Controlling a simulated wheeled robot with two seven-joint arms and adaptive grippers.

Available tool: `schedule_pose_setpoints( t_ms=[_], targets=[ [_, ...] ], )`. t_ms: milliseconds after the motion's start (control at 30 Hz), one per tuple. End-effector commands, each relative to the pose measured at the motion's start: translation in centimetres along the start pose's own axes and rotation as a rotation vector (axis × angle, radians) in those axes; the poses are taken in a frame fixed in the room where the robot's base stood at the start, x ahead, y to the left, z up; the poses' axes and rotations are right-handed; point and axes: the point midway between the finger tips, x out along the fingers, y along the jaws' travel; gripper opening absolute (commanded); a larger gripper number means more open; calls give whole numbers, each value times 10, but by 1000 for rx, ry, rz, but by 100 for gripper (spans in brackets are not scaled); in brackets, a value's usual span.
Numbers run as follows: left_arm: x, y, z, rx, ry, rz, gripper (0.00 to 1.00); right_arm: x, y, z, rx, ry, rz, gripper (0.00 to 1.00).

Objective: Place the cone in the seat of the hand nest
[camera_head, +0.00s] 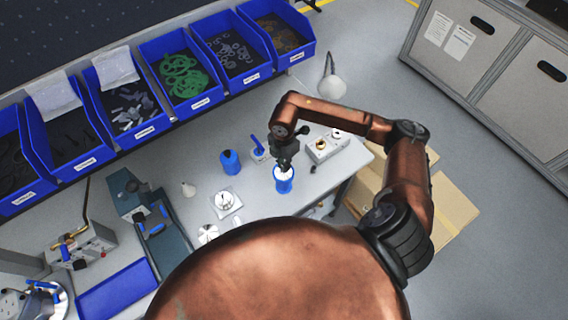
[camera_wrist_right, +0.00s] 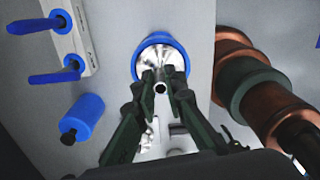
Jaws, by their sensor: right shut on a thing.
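A silvery metal part, apparently the cone (camera_head: 284,174), shows inside the rim of a round blue cup, apparently the hand nest (camera_head: 284,186), at the workbench's right part. In the right wrist view the bright cone (camera_wrist_right: 148,63) lies within the blue ring of the nest (camera_wrist_right: 181,46). My right gripper (camera_head: 284,165) comes down from above over the cup. In the wrist view its two dark fingers (camera_wrist_right: 163,86) are shut on the cone's narrow top. The fingers hide part of the cone, and I cannot tell whether it rests on the seat. My left gripper is not in view.
A blue bottle (camera_head: 230,162) and a blue-handled clamp (camera_head: 258,149) stand left of the cup. A grey block with round seats (camera_head: 325,146) is close on the right. A plate with a silvery part (camera_head: 226,200) lies at left. Blue bins (camera_head: 183,73) line the back.

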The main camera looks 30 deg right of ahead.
Motion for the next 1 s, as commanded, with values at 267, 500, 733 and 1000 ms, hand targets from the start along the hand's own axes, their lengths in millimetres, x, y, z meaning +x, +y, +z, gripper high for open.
schedule_pose_setpoints(
  t_ms=[267,500,733,1000],
  targets=[
    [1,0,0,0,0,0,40,1,0,0,0,0,0,28],
    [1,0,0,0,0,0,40,0,0,0,0,0,0,28],
    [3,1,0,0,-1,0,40,-16,2,0,-2,-1,5,28],
    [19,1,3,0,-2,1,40,-71,1,1,-1,-2,4,28]
  ],
)
